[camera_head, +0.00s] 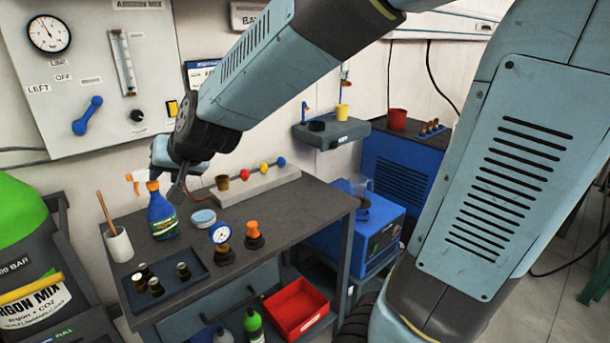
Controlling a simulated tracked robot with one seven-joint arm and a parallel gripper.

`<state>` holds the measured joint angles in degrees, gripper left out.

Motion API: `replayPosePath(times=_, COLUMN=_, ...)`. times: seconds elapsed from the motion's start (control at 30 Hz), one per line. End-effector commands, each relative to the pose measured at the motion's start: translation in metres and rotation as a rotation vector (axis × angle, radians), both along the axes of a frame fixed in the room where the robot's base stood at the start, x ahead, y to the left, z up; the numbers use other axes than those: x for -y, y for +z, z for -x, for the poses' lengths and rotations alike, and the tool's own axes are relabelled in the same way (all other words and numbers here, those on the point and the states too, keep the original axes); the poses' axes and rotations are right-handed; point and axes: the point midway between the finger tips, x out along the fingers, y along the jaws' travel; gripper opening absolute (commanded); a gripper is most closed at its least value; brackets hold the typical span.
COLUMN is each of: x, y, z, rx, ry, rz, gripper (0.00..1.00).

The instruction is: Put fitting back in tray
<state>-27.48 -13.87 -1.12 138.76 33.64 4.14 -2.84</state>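A dark blue-grey tray (172,288) lies at the front left of the bench, with several small dark cylindrical fittings (155,287) standing in it. A brass-coloured cup-like piece (222,183) sits at the left end of a pale block on the bench; I cannot tell if it is a fitting. My gripper (178,192) points down over the back of the bench, just right of a blue spray bottle and left of the brass piece. Its fingers are small and dark here, and I cannot tell whether they are open or hold anything.
The blue spray bottle (161,212), a white cup (118,244) with a brush, a pressure gauge (222,241) and an orange-topped piece (253,236) crowd the bench around the tray. The bench's right half (310,205) is clear. A red bin (297,308) is below.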

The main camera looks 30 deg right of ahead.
Motion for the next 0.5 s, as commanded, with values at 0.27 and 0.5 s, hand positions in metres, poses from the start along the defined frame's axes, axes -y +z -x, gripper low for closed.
replayPosePath(times=0.27, x=0.093, y=0.026, z=0.062, rx=-0.074, ry=0.042, rz=0.155, gripper=0.34)
replayPosePath(times=0.5, x=0.169, y=0.030, z=0.132, rx=-0.183, ry=0.004, rz=0.333, gripper=0.34)
